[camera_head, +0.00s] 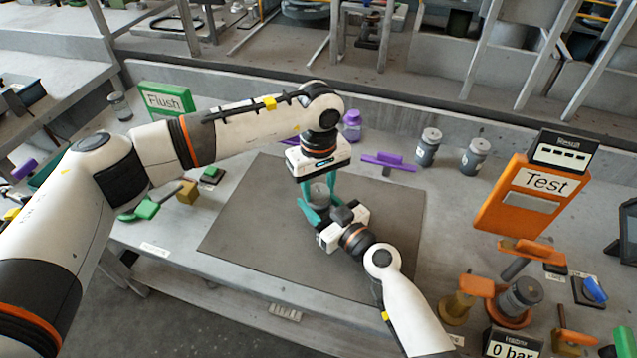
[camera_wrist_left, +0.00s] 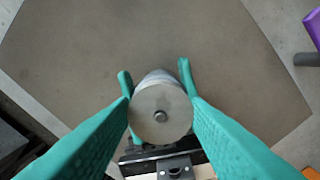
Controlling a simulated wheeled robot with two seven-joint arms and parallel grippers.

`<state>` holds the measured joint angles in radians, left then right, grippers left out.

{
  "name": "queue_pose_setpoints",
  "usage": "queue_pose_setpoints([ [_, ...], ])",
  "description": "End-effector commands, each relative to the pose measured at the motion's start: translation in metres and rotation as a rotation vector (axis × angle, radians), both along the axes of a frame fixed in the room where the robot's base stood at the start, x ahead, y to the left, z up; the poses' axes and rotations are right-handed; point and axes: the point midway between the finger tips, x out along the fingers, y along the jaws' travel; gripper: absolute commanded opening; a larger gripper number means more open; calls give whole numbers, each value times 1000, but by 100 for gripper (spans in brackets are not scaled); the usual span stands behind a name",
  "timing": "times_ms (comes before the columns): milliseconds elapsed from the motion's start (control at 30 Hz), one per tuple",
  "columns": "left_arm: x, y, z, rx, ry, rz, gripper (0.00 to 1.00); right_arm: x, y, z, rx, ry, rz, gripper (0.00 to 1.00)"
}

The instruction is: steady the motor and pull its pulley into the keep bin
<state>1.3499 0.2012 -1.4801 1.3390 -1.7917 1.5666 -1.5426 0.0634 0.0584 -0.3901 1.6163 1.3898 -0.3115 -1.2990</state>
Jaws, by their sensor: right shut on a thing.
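The motor (camera_head: 319,193), a grey cylinder, stands upright above the grey mat. My right gripper (camera_head: 313,210) is shut on it from the side; its teal fingertips show on both sides of it in the left wrist view. A round grey disc with a small central shaft, apparently the pulley (camera_wrist_left: 160,103), tops the motor in that view. My left gripper (camera_head: 317,186) points down over it, open, with its fingers (camera_wrist_left: 161,104) on either side of the disc. Whether they touch it is unclear. I cannot identify the keep bin with certainty.
The mat (camera_head: 250,230) is mostly clear. A purple part (camera_head: 390,161) and grey canisters (camera_head: 428,147) stand behind. An orange Test stand (camera_head: 530,195) and several fixtures are at right. A green Flush sign (camera_head: 166,98) and a green-handled part (camera_head: 146,208) are at left.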

Motion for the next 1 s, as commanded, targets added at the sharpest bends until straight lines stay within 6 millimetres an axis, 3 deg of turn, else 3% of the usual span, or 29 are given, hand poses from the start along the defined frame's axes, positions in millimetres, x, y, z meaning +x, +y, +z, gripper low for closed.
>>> queue_pose_setpoints([
  [33,0,0,0,0,0,0,34,0,0,1,1,-2,-1,5],
  [200,0,0,0,0,0,0,8,0,0,1,1,-2,-1,5],
  [1000,0,0,3,0,0,0,8,0,0,1,1,-2,0,5],
])
